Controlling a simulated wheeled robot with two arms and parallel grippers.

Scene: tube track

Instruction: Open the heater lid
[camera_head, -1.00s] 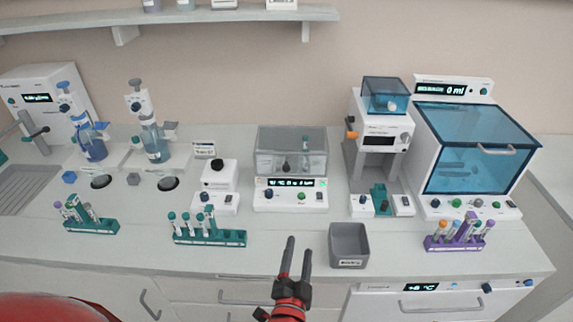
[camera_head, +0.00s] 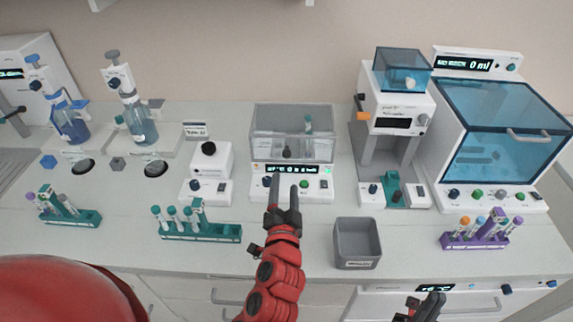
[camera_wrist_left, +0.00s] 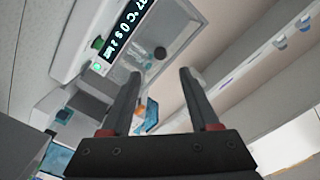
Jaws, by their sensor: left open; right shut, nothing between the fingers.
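The heater (camera_head: 291,183) is a white box with a lit display, a dark blue knob and a green button on its front, at the middle of the counter. Its clear grey lid (camera_head: 270,124) is down over the top. A dark knob and a green-capped tube show through the lid. My left gripper (camera_head: 284,182) is open and empty, in front of the heater's front panel in the head view. In the left wrist view the heater (camera_wrist_left: 105,50) appears tilted, beyond my open fingers (camera_wrist_left: 160,75). My right gripper (camera_head: 432,300) is shut and empty at the bottom edge.
A grey bin (camera_head: 357,243) stands to the right of my left gripper. A teal tube rack (camera_head: 200,232) lies to the left, and a purple rack (camera_head: 475,240) to the right. A small white device (camera_head: 208,175) stands left of the heater, a taller machine (camera_head: 400,110) right of it.

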